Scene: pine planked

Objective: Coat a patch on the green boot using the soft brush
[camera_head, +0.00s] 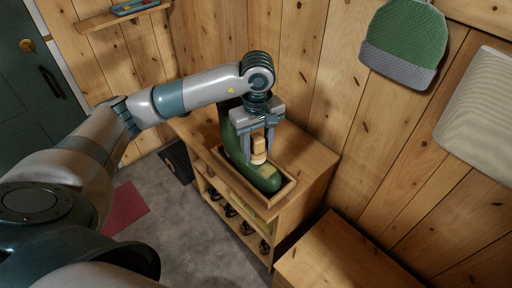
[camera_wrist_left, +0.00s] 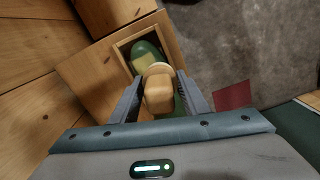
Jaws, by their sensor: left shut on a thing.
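The green boot (camera_head: 268,179) stands in a shallow wooden tray (camera_head: 285,196) on top of a wooden cabinet. A lighter yellow-green patch shows on the boot's foot, just below the brush. My left gripper (camera_head: 258,150) points down over the boot, shut on the soft brush (camera_head: 259,147), a tan wooden block with a pale lower edge. In the left wrist view the brush (camera_wrist_left: 158,92) sits between the fingers and hides part of the boot (camera_wrist_left: 146,56). The brush's lower end is at or just above the boot; I cannot tell whether it touches. My right gripper is not in view.
The cabinet (camera_head: 312,160) has open lower shelves with dark items. A lower wooden surface (camera_head: 345,258) stands at the front right. A green and grey knit hat (camera_head: 405,42) hangs on the plank wall. A red mat (camera_head: 125,208) lies on the grey floor.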

